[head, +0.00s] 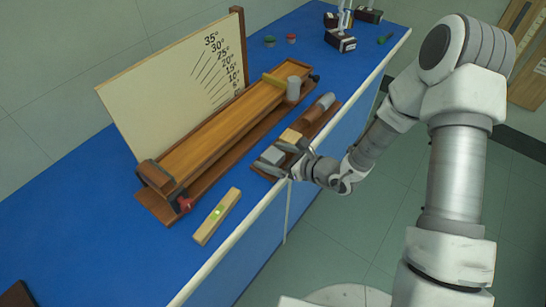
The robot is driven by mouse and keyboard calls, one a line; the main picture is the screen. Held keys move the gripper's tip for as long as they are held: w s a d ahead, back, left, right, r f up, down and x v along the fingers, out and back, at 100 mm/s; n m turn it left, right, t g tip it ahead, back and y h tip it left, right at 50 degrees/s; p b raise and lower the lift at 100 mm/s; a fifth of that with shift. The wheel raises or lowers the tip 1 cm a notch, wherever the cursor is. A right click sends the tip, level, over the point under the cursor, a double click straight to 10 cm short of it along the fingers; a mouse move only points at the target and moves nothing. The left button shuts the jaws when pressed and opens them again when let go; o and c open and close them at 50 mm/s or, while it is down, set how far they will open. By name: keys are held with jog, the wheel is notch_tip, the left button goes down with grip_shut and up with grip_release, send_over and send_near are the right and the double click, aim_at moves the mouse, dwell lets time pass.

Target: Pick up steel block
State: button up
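The steel block (271,156) is a small grey block at the near end of a brown wooden tray (312,129) on the blue bench, in the head view. My gripper (277,158) reaches in from the right, over the bench's front edge, low at the tray's near end. Its two dark fingers are apart, one on the far side of the steel block and one on the near side. The view is too small to tell whether the fingers touch the block. The block's lower part is partly hidden by the near finger.
A tan wooden block (290,136) and a grey cylinder (326,100) lie farther along the tray. A wooden ramp (215,130) with an angle board (165,85) stands behind it. A spirit level (217,216) lies nearer.

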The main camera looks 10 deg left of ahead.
grip_shut()
jog(key=shift+r, duration=0.1)
dwell(0.3)
